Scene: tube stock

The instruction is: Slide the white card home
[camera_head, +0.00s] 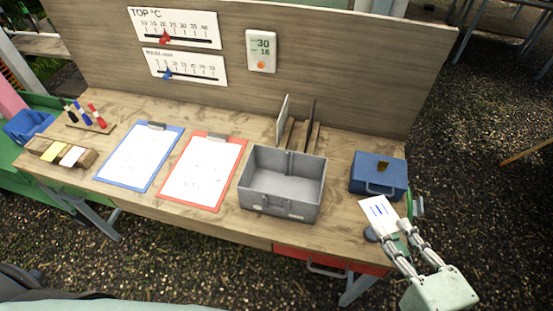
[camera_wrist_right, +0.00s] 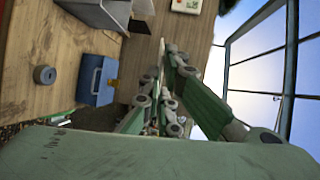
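A white card (camera_head: 377,214) with blue strokes is between the fingertips of my right gripper (camera_head: 397,240), in front of the blue box near the table's right end. In the right wrist view the fingers (camera_wrist_right: 167,85) close around a thin pale edge (camera_wrist_right: 161,52), which looks like the card seen edge-on. The card appears tilted; whether it touches the table cannot be told. A wooden slotted rack (camera_head: 300,137) stands at the back of the table, with a light panel (camera_head: 283,118) and a dark panel (camera_head: 309,123) upright in it. My left gripper is not in view.
A grey open bin (camera_head: 268,196) stands in front of the rack. The blue box (camera_head: 378,174) is to its right. Red (camera_head: 204,171) and blue (camera_head: 141,157) clipboards lie left. A backboard (camera_head: 350,75) rises behind. A small round object (camera_wrist_right: 44,75) sits near the box.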

